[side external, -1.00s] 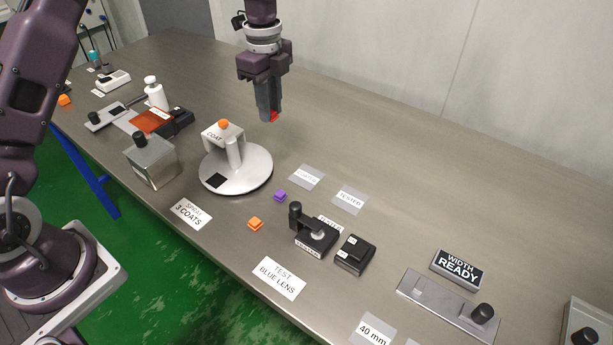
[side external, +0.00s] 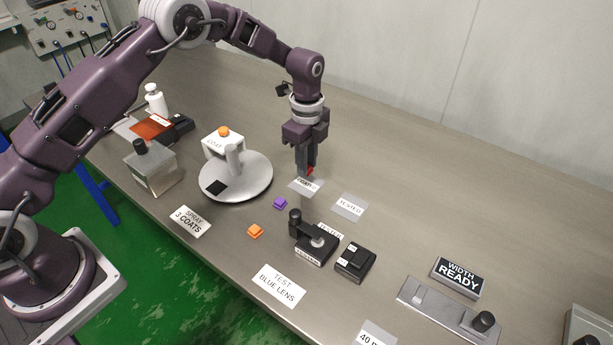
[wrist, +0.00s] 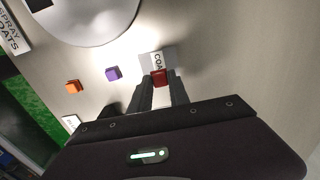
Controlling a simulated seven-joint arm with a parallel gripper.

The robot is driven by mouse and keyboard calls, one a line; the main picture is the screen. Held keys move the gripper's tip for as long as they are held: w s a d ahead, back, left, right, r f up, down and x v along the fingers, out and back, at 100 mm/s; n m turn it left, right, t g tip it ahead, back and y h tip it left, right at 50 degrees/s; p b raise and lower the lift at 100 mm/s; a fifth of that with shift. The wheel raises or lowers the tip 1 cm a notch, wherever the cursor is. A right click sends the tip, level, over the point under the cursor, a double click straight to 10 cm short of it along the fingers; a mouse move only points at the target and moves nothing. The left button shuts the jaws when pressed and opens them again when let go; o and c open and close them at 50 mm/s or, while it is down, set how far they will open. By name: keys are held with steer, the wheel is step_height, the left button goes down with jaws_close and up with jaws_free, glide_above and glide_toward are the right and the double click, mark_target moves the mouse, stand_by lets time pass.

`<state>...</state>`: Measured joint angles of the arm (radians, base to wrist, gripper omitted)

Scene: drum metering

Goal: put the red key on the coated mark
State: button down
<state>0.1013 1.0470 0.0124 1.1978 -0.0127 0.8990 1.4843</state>
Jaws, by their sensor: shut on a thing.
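My gripper (side external: 307,172) is shut on the red key (side external: 310,170), which shows between the fingertips. The wrist view also shows the red key (wrist: 158,78) between the fingers. The coated mark (side external: 300,186) is a pale label on the table, directly below or just beside the fingertips. In the wrist view the coated mark (wrist: 158,60), with part of its lettering, lies just past the key, which covers some of it. I cannot tell whether the key touches the mark.
A white round turntable (side external: 262,183) with a coat block stands to the left. A purple key (side external: 280,203) and an orange key (side external: 255,231) lie nearby. The tested mark (side external: 349,206) is bare. A black tester (side external: 314,243) stands in front. The table behind is clear.

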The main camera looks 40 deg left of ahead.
mark_target(306, 184)
step_height(306, 184, down, 4)
steer(key=shift+f, duration=0.1)
steer(key=shift+f, duration=0.15)
steer(key=c, duration=1.2)
jaws_free()
steer(key=shift+c, duration=0.2)
step_height(306, 184, up, 13)
steer(key=shift+f, duration=0.2)
